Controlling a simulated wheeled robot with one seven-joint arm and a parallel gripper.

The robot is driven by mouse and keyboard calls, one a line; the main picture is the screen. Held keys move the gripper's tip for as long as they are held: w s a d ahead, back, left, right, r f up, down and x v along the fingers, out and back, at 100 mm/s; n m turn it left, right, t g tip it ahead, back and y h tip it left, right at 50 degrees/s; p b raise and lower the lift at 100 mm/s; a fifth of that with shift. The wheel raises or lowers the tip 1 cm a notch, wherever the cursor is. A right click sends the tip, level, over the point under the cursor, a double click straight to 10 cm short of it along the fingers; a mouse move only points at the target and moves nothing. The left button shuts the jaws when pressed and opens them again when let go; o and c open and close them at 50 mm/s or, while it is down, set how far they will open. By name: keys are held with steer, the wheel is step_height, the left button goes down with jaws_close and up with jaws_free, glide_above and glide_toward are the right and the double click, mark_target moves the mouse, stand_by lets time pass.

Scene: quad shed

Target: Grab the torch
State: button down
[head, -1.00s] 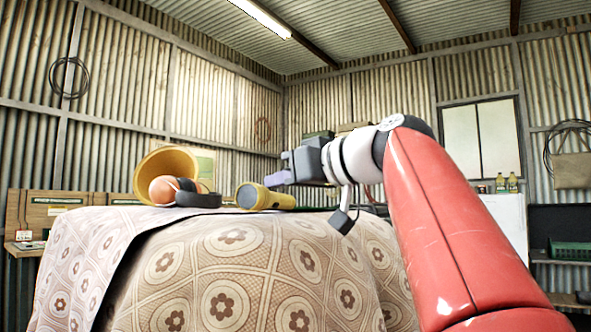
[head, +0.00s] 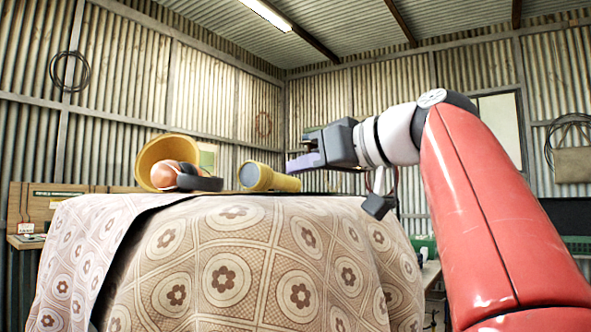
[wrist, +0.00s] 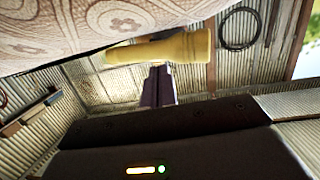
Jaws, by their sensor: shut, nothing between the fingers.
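The yellow torch (head: 268,178) lies on its side on the cloth-covered table (head: 255,250), its lens end toward the left. My gripper (head: 290,164) is just right of the torch's tail end in the head view, at about its height. Its purple fingers are shut with nothing between them. In the wrist view the torch (wrist: 160,50) lies across the picture beyond the fingertips (wrist: 158,70). I cannot tell whether the fingers touch it.
A yellow bowl-like container (head: 165,150) lies tipped at the back left of the table. Orange and dark earmuffs (head: 190,180) rest in front of it, left of the torch. The front of the tabletop is clear.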

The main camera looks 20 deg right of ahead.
steer(key=shift+r, duration=0.1)
steer(key=shift+r+p, duration=0.85)
steer(key=shift+w+a, duration=0.1)
steer(key=shift+a, duration=0.2)
steer(key=f+v, duration=0.2)
steer(key=v, duration=1)
steer(key=n+y, duration=0.1)
glide_toward(275, 183)
steer(key=shift+g, duration=0.3)
steer(key=w+a+r, duration=0.1)
steer(key=w, duration=0.1)
steer(key=w+a+r, duration=0.1)
steer(key=w+a, duration=0.1)
steer(key=w+a+r, duration=0.1)
steer(key=w, duration=0.2)
steer(key=shift+a+r+p, duration=0.25)
steer(key=shift+p, duration=0.15)
steer(key=shift+d+f+b, duration=0.1)
steer(key=shift+f+b, duration=0.35)
steer(key=shift+f, duration=0.5)
